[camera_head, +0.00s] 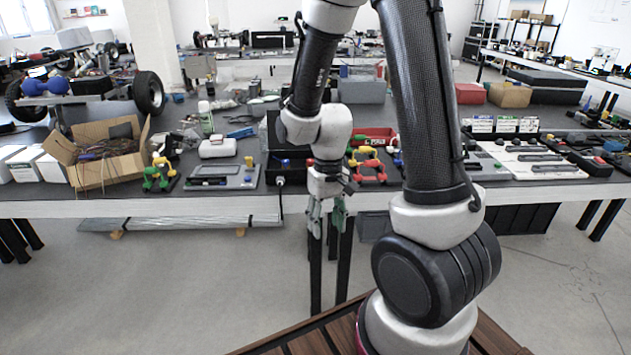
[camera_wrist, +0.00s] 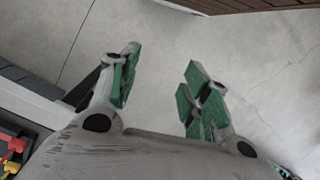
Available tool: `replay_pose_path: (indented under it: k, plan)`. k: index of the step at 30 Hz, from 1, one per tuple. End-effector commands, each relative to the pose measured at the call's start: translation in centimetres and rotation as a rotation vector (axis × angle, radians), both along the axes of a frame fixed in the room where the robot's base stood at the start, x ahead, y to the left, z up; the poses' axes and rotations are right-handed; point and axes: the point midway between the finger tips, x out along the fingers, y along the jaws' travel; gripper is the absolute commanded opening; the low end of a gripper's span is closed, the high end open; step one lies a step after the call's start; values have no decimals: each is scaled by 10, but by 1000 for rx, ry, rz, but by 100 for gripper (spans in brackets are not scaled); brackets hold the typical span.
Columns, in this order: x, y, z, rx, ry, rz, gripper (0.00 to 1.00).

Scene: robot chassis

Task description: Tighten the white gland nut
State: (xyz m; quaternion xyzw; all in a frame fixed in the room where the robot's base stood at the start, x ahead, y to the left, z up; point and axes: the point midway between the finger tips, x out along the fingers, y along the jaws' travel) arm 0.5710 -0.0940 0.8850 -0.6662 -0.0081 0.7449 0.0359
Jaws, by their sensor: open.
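A small white round part (camera_head: 280,181), which looks like the white gland nut, is on the front of a black box (camera_head: 270,168) at the table's front edge. A dark cable hangs down from it. It is too small to tell how it is seated, and I do not make it out in the wrist view. My gripper (camera_head: 326,214) hangs down in front of the table edge, to the right of the white part and apart from it. In the wrist view my gripper (camera_wrist: 160,88) has its green-padded fingers spread, with only floor between them.
The table front edge (camera_head: 180,206) runs across behind my gripper. A cardboard box (camera_head: 105,172), a grey panel (camera_head: 222,178) and a red bin (camera_head: 373,136) stand on the table. In the wrist view the table edge (camera_wrist: 35,88) is at left. The floor (camera_head: 150,285) in front is clear.

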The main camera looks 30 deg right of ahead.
Motion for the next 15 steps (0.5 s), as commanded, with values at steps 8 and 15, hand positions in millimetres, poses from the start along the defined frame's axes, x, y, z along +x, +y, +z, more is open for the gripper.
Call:
replay_pose_path:
  k: [8, 15]
  plan:
    - [61, 3, -151, -64, -188, -163, 47]
    - [118, -39, -236, -220, -613, -314, 47]
